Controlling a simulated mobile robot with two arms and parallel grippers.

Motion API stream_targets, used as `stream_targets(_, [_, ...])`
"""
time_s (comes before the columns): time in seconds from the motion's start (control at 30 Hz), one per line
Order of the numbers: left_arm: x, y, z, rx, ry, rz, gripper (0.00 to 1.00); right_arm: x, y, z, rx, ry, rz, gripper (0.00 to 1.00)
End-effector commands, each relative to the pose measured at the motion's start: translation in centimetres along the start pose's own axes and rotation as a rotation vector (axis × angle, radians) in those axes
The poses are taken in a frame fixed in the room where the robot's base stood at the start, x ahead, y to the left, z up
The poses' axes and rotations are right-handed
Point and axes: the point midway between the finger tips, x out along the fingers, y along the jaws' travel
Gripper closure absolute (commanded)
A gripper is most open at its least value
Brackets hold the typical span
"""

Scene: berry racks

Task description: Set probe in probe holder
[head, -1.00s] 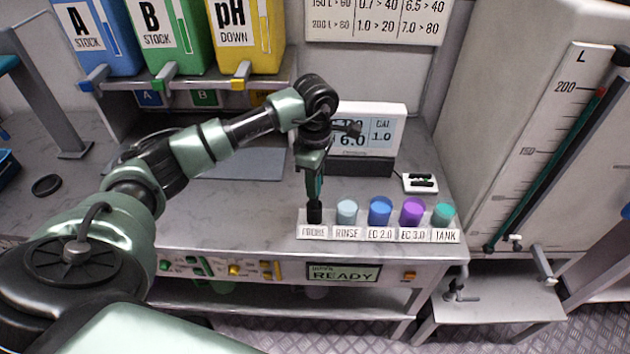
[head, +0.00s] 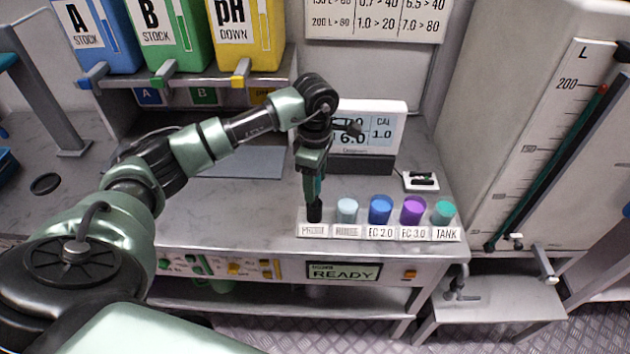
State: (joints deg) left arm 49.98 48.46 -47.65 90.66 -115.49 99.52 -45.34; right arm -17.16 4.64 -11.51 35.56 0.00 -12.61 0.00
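The probe holder is the black cup (head: 314,212) above the PROBE label at the left end of the white rack (head: 378,230). My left gripper (head: 314,190) points down right over this cup, its fingertips at or just above it. The probe cannot be made out apart from the dark gripper and the cup. Whether the fingers are open or shut on it is too small and dark to tell. My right gripper is not in view.
To the right in the rack stand a pale RINSE cup (head: 347,209), a blue cup (head: 380,209), a purple cup (head: 413,209) and a green TANK cup (head: 444,212). A meter display (head: 378,125) stands behind. Bare counter (head: 220,215) lies to the left.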

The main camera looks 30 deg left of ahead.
Motion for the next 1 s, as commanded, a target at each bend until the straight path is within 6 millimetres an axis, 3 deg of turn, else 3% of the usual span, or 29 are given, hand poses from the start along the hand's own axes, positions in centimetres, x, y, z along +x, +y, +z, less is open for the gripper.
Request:
stream_targets(0.33, [-0.4,0.1,0.0,0.0,0.0,0.002,0.45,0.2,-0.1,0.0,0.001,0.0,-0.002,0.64])
stream_targets(0.7, [-6.1,0.1,0.1,0.0,-0.002,0.005,0.45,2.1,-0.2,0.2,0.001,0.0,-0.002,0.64])
stream_targets(1.0, [-7.9,0.0,0.0,0.0,0.0,0.0,0.45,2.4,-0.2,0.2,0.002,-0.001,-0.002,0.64])
